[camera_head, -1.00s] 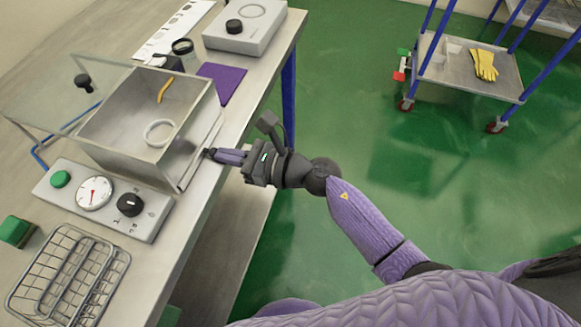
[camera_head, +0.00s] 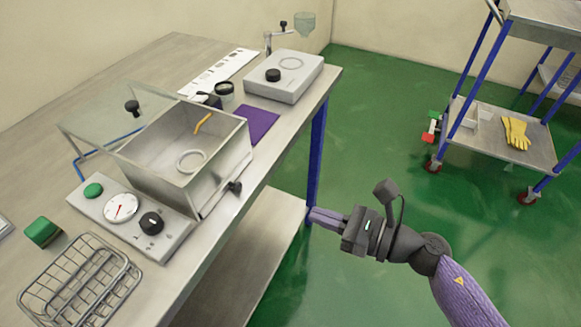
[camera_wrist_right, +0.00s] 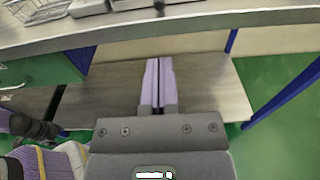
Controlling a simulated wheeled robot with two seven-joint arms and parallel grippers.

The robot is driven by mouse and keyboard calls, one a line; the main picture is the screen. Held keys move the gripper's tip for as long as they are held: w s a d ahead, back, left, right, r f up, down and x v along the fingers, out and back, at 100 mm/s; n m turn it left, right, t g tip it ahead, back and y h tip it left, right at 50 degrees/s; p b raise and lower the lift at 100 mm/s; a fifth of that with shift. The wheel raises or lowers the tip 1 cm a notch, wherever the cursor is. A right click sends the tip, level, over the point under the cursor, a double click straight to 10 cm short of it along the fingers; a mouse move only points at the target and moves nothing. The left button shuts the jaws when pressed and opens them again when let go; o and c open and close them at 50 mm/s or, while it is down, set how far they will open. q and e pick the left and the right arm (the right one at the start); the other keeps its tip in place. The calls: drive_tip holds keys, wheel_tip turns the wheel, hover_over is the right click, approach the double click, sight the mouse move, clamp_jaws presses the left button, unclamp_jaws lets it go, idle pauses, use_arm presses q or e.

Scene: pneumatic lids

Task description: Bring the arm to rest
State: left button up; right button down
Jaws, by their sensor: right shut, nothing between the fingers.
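My right gripper (camera_head: 312,217) is beside the front of the steel bench (camera_head: 262,150), out over the green floor and clear of the bench edge. Its purple fingers are together and hold nothing. The right wrist view also shows the shut fingers (camera_wrist_right: 159,62), with the bench edge and lower shelf beyond them. The right arm (camera_head: 465,290) reaches in from the lower right. My left gripper does not show in the head view.
On the bench stand an open steel box (camera_head: 190,170) with a raised clear lid (camera_head: 95,125), a gauge panel (camera_head: 128,222), a wire basket (camera_head: 75,285) and a grey scale-like unit (camera_head: 285,75). A cart (camera_head: 540,150) with yellow gloves (camera_head: 516,133) is at right. Floor between is free.

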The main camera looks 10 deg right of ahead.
drive_tip(key=d+f+m+t+h, duration=0.2)
drive_tip(key=d+f+m+h, duration=0.1)
drive_tip(key=f+m, duration=0.5)
drive_tip(key=d+f+m+t+h, duration=0.25)
drive_tip(key=f+m+h, duration=0.2)
drive_tip(key=m, duration=0.55)
drive_tip(key=s+d+f+m+g+h, duration=0.2)
drive_tip(key=s+f+m, duration=0.3)
drive_tip(key=f+m, duration=0.2)
drive_tip(key=s+d+f+m+g+h, duration=0.3)
drive_tip(key=s+f+m, duration=0.1)
drive_tip(key=f+m, duration=0.25)
drive_tip(key=s+f+m+g+h, duration=0.1)
drive_tip(key=s+f+m+g, duration=0.3)
drive_tip(key=s, duration=0.8)
drive_tip(key=s+f+m+g+h, duration=0.1)
drive_tip(key=s+f+m+g, duration=0.4)
drive_tip(key=s+m, duration=0.4)
drive_tip(key=s+f, duration=0.1)
drive_tip(key=s, duration=0.3)
drive_tip(key=shift+s+a+f, duration=0.2)
drive_tip(key=shift+a+f, duration=0.2)
